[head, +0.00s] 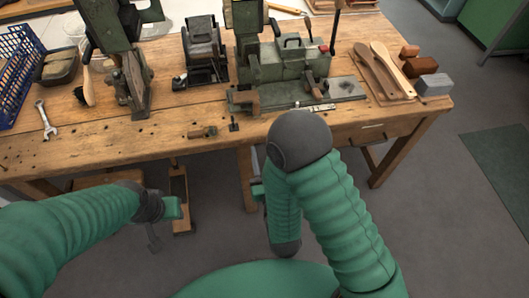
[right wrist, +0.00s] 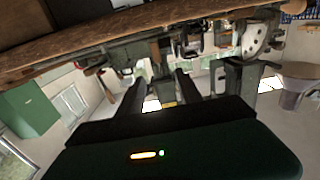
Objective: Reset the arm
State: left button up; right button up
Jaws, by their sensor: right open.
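My right arm, green and ribbed with a dark grey elbow, bends in front of the workbench in the head view. Its forearm points down below the bench's front edge, and the arm largely hides its gripper. In the right wrist view my right gripper (right wrist: 160,88) shows two dark fingers set apart, with nothing between them. My left arm comes in low from the left in the head view. My left gripper (head: 163,222) is in front of and below the bench edge; its jaws are too small and dark to read.
The wooden workbench (head: 90,147) carries green machines (head: 290,62), a wrench (head: 46,120), wooden brush handles (head: 392,70), brown blocks (head: 420,66) and a grey block (head: 433,84). A blue crate (head: 17,75) stands at the left. The floor (head: 420,215) at the right is clear.

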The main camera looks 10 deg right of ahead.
jog(key=w+d+r+g+p, duration=0.2)
jog(key=d+g+p, duration=0.1)
jog(key=g+p, duration=0.3)
jog(key=s+d+r+g+p, duration=0.2)
jog(key=s+d+r+g, duration=0.1)
jog(key=s, duration=0.4)
jog(key=s+d+r+g+p, duration=0.2)
jog(key=s+d+r+g, duration=0.1)
jog(key=s+d+g, duration=0.3)
jog(key=shift+s+d+h+p, duration=0.3)
jog(key=shift+s+p, duration=0.1)
jog(key=shift+s, duration=0.5)
